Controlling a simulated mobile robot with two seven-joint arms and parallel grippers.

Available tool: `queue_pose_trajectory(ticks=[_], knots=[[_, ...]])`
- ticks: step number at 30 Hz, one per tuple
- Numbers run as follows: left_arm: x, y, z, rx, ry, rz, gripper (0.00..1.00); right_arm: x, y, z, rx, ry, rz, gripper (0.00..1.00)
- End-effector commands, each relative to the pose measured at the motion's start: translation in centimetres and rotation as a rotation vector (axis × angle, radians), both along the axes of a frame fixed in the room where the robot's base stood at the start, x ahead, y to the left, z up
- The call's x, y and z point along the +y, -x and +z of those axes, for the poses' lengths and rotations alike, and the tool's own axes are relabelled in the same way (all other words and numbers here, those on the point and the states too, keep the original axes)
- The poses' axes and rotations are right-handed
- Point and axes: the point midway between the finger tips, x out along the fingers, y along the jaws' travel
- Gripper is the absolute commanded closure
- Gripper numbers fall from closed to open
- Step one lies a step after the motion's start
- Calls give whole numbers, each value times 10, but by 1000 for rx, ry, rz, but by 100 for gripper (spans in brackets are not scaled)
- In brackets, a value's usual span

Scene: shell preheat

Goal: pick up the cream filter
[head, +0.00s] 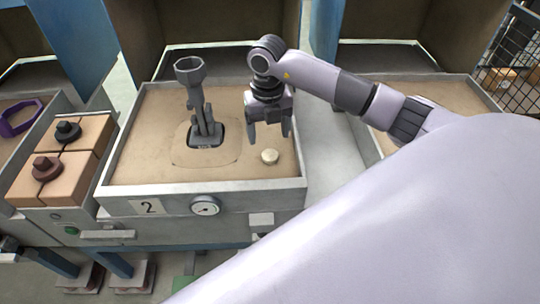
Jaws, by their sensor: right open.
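The cream filter (270,156) is a small, pale, round piece lying on the sand bed of the middle box, right of the grey casting shape. My right gripper (270,136) is open and points down, a little above and behind the filter. Its fingers are apart from the filter and nothing is between them. My left gripper is not in view.
The box (250,190) marked 2 has a raised grey rim and a gauge (205,206). A tall grey funnel shape (192,90) stands in the sand left of my gripper. Tan blocks (56,170) with dark knobs are at left.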

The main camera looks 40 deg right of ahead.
Motion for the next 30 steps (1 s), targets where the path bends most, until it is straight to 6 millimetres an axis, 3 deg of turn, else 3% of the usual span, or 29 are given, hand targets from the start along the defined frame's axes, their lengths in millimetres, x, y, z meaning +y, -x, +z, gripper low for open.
queue_pose_trajectory(ticks=[12, 22, 27, 30], knots=[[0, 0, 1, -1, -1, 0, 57, -1, 4, -57, 3, -4, 4, 25], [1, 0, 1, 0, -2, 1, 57, -1, 3, -64, 0, -4, 4, 25], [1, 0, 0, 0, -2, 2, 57, -1, 3, -63, 0, -4, 4, 80], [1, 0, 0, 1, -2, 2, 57, -1, 3, -63, 0, -4, 4, 84]])
